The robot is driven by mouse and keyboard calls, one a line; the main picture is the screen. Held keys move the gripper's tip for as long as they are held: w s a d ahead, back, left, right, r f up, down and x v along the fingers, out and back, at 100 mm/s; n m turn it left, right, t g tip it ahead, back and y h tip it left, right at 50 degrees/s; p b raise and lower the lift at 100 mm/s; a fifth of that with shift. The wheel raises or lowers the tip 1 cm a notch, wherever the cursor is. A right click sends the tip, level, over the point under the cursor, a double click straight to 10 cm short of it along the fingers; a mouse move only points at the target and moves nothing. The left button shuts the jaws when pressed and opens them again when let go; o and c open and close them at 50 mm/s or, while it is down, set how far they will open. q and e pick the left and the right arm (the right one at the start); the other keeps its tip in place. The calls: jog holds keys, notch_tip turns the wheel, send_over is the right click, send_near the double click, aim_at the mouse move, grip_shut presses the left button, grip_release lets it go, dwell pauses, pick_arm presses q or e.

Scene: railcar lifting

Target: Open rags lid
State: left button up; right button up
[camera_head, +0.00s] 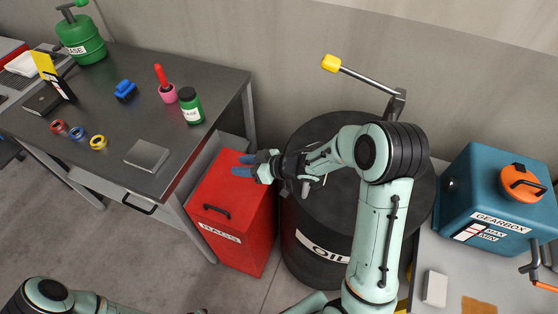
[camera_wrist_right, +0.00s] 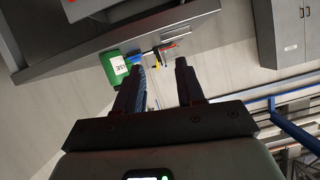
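The red rags bin (camera_head: 238,235) stands on the floor between the workbench and the oil drum, with a RAGS label on its front. Its red lid (camera_head: 222,185) looks closed, with a black handle (camera_head: 217,211) near the front edge. My right gripper (camera_head: 241,165) is over the rear part of the lid, fingers pointing left, away from the handle; I cannot tell its exact height. In the right wrist view its two fingers (camera_wrist_right: 160,62) are apart with nothing between them. My left arm shows at the bottom left, but its gripper is not in view.
The black oil drum (camera_head: 318,252) stands right of the bin, under my right arm. A blue gearbox tank (camera_head: 480,195) stands far right.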

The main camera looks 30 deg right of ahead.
pick_arm(q)
jog(key=shift+w+r+p, duration=0.8)
jog(key=shift+w+r, duration=0.35)
jog(key=shift+w, duration=0.2)
pick_arm(e)
jog(key=w+d+v, duration=0.1)
jog(key=v, duration=1)
jog(key=shift+d+f, duration=0.2)
jog(key=shift+d, duration=0.1)
jog(key=shift+s, duration=0.15)
pick_arm(q)
jog(key=shift+s, duration=0.15)
pick_arm(e)
jog(key=shift+a, duration=0.1)
